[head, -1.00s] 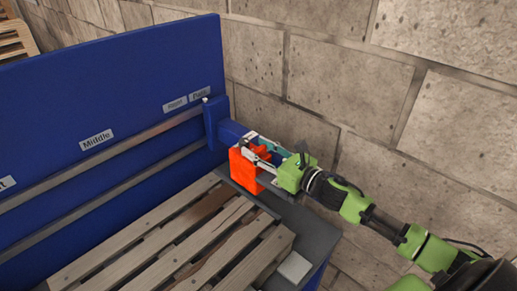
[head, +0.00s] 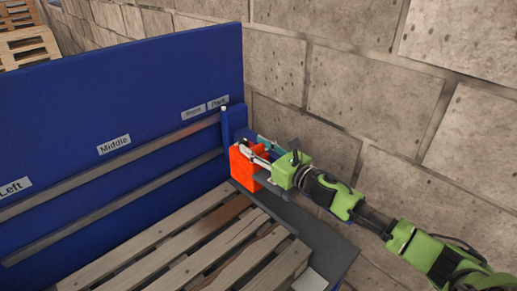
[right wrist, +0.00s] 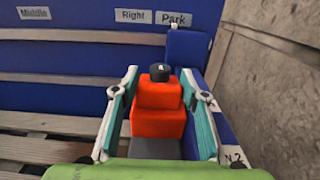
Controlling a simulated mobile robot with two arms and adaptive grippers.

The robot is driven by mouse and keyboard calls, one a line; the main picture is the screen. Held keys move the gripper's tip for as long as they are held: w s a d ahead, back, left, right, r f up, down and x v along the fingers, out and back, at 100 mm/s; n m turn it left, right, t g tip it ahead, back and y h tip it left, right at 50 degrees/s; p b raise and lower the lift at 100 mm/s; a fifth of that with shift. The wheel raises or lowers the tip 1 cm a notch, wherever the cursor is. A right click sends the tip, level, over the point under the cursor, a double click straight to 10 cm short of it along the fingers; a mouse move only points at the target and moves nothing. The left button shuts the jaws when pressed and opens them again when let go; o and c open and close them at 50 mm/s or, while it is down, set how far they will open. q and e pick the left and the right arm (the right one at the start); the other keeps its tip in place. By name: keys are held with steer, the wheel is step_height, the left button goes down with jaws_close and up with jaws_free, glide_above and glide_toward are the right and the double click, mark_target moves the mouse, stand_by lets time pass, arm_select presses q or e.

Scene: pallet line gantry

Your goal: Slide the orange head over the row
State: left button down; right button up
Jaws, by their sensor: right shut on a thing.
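The orange head (head: 243,170) is a blocky orange piece beside the right end of the blue panel, next to a blue carriage (head: 227,128) on the rails. My right gripper (head: 260,152) is shut on the orange head. In the right wrist view the orange head (right wrist: 158,124), with a black knob on top, sits between the two teal-padded fingers. The carriage (right wrist: 186,50) stands behind it, near the "Park" label (right wrist: 173,19). The slatted wooden pallet (head: 190,255) lies to the left of the head. My left gripper is not in view.
The blue panel (head: 120,110) carries two grey rails and labels including "Left" (head: 14,188) and "Middle" (head: 113,145). A stone block wall (head: 350,90) rises close behind my right arm. Space along the rails to the left looks clear.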

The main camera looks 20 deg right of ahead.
steer(key=o, duration=1.5)
steer(key=shift+r, duration=0.2)
steer(key=shift+c, duration=0.2)
steer(key=shift+o, duration=0.8)
steer(key=shift+w+a+f, duration=0.1)
steer(key=shift+w, duration=0.1)
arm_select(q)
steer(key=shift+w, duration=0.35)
arm_select(e)
steer(key=shift+v, duration=6)
steer(key=shift+f, duration=0.1)
